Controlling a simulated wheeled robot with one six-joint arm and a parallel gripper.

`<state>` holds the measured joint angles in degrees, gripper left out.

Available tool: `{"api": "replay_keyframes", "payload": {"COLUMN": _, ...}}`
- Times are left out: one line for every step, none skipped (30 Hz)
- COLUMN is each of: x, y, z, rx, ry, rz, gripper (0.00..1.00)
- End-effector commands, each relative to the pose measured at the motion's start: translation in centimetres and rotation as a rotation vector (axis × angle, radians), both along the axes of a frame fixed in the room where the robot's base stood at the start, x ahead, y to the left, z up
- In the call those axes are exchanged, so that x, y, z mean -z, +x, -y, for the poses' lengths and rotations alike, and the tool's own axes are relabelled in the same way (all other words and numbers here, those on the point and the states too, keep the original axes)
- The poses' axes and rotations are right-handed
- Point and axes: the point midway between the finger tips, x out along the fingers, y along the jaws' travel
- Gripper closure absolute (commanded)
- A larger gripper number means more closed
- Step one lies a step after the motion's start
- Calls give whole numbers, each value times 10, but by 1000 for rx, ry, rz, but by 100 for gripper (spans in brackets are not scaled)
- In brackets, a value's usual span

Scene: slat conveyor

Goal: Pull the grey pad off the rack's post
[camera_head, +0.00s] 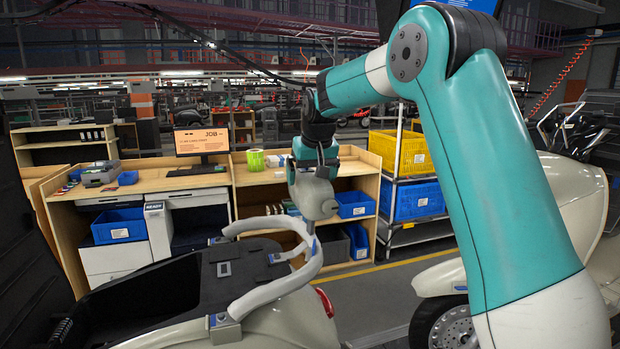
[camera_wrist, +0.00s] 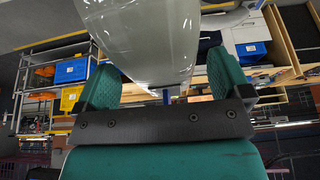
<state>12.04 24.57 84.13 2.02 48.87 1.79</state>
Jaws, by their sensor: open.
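The grey pad (camera_head: 313,197) is a smooth, rounded piece at the top of a short, thin post (camera_head: 311,231), in the head view. The post stands at the pale tubular rack (camera_head: 268,291) of a scooter. My gripper (camera_head: 316,160) is directly above the pad, pointing down, with its teal fingers around the pad's upper part. In the wrist view the pad (camera_wrist: 150,35) fills the upper middle. It reaches between the two spread fingers of my gripper (camera_wrist: 163,82). Contact with the fingers cannot be told.
A wooden workbench (camera_head: 215,178) with a monitor (camera_head: 202,141) stands behind the scooter. Yellow (camera_head: 401,152) and blue (camera_head: 412,199) crates sit on a shelf cart at the right. The dark scooter seat area (camera_head: 160,285) lies left of the rack.

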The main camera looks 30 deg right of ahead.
Motion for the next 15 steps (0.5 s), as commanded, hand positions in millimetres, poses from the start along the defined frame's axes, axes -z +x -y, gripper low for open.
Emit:
{"api": "replay_keyframes", "payload": {"x": 6, "y": 3, "z": 1, "rx": 0, "ry": 1, "rz": -3, "gripper": 4}}
{"api": "replay_keyframes", "payload": {"x": 9, "y": 4, "z": 1, "rx": 0, "ry": 1, "rz": -3, "gripper": 4}}
{"api": "replay_keyframes", "payload": {"x": 13, "y": 6, "z": 2, "rx": 0, "ry": 0, "rz": -1, "gripper": 4}}
{"api": "replay_keyframes", "payload": {"x": 17, "y": 7, "z": 2, "rx": 0, "ry": 1, "rz": -2, "gripper": 4}}
{"api": "replay_keyframes", "payload": {"x": 19, "y": 8, "z": 2, "rx": 0, "ry": 1, "rz": -2, "gripper": 4}}
{"api": "replay_keyframes", "payload": {"x": 22, "y": 9, "z": 3, "rx": 0, "ry": 0, "rz": -1, "gripper": 4}}
{"api": "replay_keyframes", "payload": {"x": 24, "y": 10, "z": 3, "rx": 0, "ry": 0, "rz": 0, "gripper": 4}}
{"api": "replay_keyframes", "payload": {"x": 25, "y": 10, "z": 3, "rx": 0, "ry": 0, "rz": 0, "gripper": 4}}
{"api": "replay_keyframes", "payload": {"x": 27, "y": 11, "z": 3, "rx": 0, "ry": 0, "rz": 0, "gripper": 4}}
{"api": "replay_keyframes", "payload": {"x": 28, "y": 11, "z": 3, "rx": 0, "ry": 0, "rz": 0, "gripper": 4}}
{"api": "replay_keyframes", "payload": {"x": 28, "y": 11, "z": 3, "rx": 0, "ry": 0, "rz": 0, "gripper": 4}}
{"api": "replay_keyframes", "payload": {"x": 29, "y": 11, "z": 3, "rx": 0, "ry": 0, "rz": 0, "gripper": 4}}
{"api": "replay_keyframes", "payload": {"x": 29, "y": 11, "z": 3, "rx": 0, "ry": 0, "rz": 1, "gripper": 4}}
{"api": "replay_keyframes", "payload": {"x": 29, "y": 11, "z": 3, "rx": 0, "ry": 0, "rz": 1, "gripper": 4}}
{"api": "replay_keyframes", "payload": {"x": 29, "y": 11, "z": 3, "rx": 0, "ry": 0, "rz": 1, "gripper": 4}}
